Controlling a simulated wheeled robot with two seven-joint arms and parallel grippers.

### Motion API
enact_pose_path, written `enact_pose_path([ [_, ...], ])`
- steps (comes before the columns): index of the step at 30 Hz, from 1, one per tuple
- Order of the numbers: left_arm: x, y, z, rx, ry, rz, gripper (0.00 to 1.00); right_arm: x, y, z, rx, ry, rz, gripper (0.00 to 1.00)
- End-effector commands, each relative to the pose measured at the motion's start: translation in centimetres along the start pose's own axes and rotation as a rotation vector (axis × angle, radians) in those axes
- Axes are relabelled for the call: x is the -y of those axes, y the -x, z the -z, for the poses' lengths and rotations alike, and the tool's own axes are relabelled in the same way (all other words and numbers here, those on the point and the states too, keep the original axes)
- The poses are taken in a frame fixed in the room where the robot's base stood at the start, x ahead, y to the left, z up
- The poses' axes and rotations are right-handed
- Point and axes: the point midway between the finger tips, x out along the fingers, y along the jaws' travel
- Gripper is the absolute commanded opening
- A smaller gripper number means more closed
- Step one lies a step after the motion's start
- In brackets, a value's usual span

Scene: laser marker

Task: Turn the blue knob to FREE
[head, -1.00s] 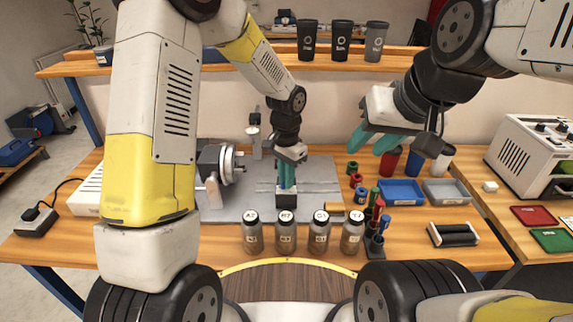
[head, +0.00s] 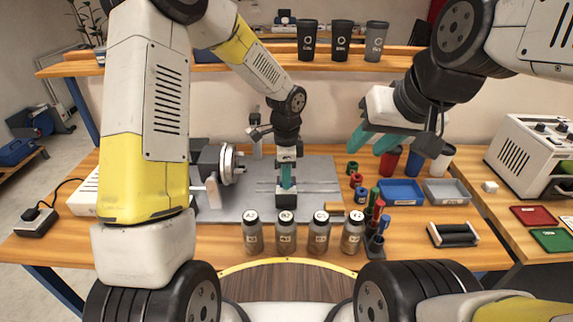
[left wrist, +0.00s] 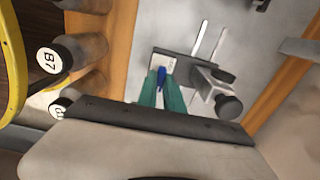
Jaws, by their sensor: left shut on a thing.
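The blue knob (left wrist: 161,76) shows in the left wrist view on a small dark block with a pale label plate. The label's words are too small to read. My left gripper (left wrist: 161,84) points down with its green fingers on either side of the knob, shut on it. In the head view my left gripper (head: 286,183) stands over the dark block (head: 286,200) at the front of the grey plate, and its fingers hide the knob. My right gripper (head: 372,140) hangs in the air at the right, its green fingers apart and empty.
Several labelled bottles (head: 285,233) stand in a row just in front of the block. A chuck (head: 228,164) stands left on the grey plate (head: 238,206). Pens in a holder (head: 375,245), a blue tray (head: 401,191) and a black roller (head: 453,234) lie to the right.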

Motion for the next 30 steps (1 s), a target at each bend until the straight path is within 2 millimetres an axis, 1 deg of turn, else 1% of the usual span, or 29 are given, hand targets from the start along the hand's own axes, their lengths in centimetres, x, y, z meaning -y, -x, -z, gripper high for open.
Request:
enact_pose_path([
  [6, 0.06, 0.04, -0.04, 0.0, -0.038, 0.001, 0.0, 0.0, 0.0, 0.0, 0.0, 0.0, 0.0, 0.36],
  [18, 0.07, 0.05, -0.02, 0.0, -0.044, 0.002, 0.0, 0.0, 0.0, 0.0, 0.0, 0.0, 0.0, 0.36],
  [19, 0.07, 0.05, -0.02, 0.0, -0.044, 0.002, 0.13, 0.0, 0.0, 0.0, 0.0, 0.0, 0.0, 0.36],
  [22, 0.07, 0.04, -0.02, 0.0, -0.044, 0.002, 0.32, 0.0, 0.0, 0.0, 0.0, 0.0, 0.0, 0.36],
  [30, 0.03, 0.02, -0.01, 0.0, -0.043, 0.001, 0.33, 0.0, 0.0, 0.0, 0.0, 0.0, 0.0, 0.36],
])
